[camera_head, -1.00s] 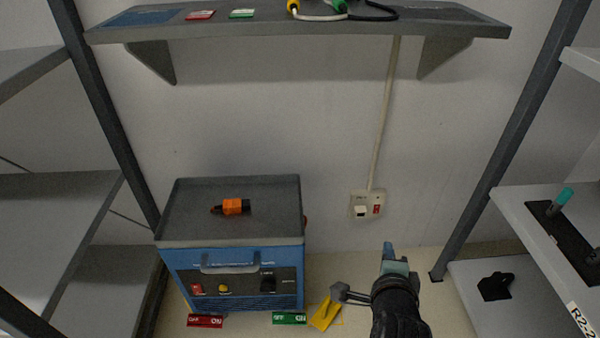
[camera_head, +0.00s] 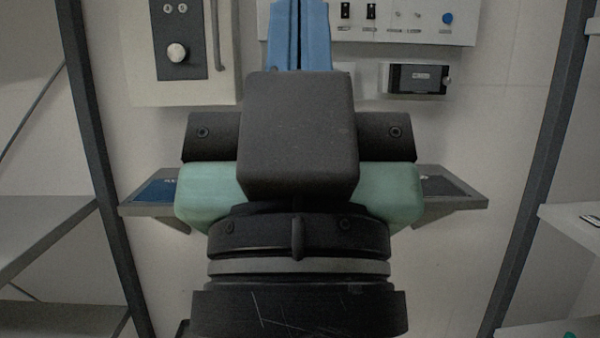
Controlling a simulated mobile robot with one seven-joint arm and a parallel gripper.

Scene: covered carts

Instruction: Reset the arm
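My gripper (camera_head: 299,20) is raised in the middle of the view, close to the camera and pointing up. Its two blue fingers lie side by side with only a thin dark line between them, so it looks shut. Nothing shows between the fingers. My black wrist and the green-and-black gripper body fill the centre and hide the middle of the shelf behind. The fingertips reach the top edge of the picture, in front of the wall panel.
A white control panel (camera_head: 420,25) with switches and a blue button is behind. A dark panel with a knob (camera_head: 177,53) is at upper left. A small black box (camera_head: 418,79) hangs at right. A grey shelf (camera_head: 455,192) shows either side of my arm. Dark posts stand left and right.

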